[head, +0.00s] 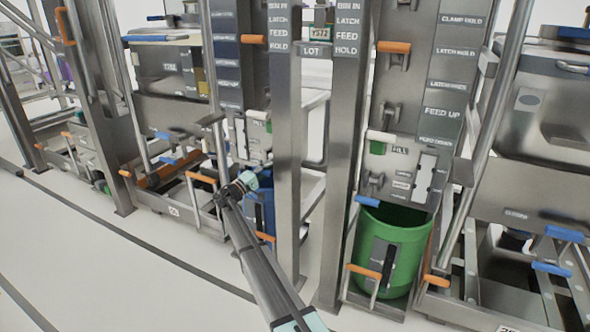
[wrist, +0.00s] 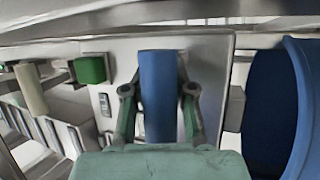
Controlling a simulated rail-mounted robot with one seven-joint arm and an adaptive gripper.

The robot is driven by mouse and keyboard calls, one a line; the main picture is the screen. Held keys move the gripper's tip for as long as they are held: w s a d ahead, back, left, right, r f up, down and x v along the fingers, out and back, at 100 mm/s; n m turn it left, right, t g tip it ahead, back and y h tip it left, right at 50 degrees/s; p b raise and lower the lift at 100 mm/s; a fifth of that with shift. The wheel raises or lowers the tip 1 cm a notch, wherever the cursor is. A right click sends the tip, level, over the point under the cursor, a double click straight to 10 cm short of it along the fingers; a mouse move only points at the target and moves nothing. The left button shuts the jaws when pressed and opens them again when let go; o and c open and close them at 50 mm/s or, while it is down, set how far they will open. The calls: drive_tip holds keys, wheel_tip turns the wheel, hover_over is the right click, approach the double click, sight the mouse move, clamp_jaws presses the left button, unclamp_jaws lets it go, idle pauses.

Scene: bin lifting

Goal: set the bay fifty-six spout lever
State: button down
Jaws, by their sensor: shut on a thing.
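My gripper (head: 248,182) is at the lower front of the middle bay, just above the blue bin (head: 263,212). In the wrist view my gripper (wrist: 158,92) has one finger on each side of a blue lever handle (wrist: 158,72) and is shut on it. The handle stands upright in that picture, in front of a grey metal plate. In the head view my gripper and arm hide this lever. The bay's number cannot be read on it.
The blue bin's curved wall (wrist: 303,110) is close on the right in the wrist view. A green block (wrist: 91,69) and a cream handle (wrist: 30,88) are on the left. A green bin (head: 405,240) stands in the bay to the right. A steel post (head: 287,150) is close beside my gripper.

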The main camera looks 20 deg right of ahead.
drive_tip(key=shift+w+d+f, duration=0.1)
drive_tip(key=shift+f, duration=0.7)
drive_tip(key=c, duration=1)
unclamp_jaws()
drive_tip(key=shift+f, duration=0.1)
drive_tip(key=shift+c, duration=0.2)
drive_tip(key=shift+a, duration=0.25)
drive_tip(key=v, duration=1.1)
drive_tip(key=shift+a, duration=0.25)
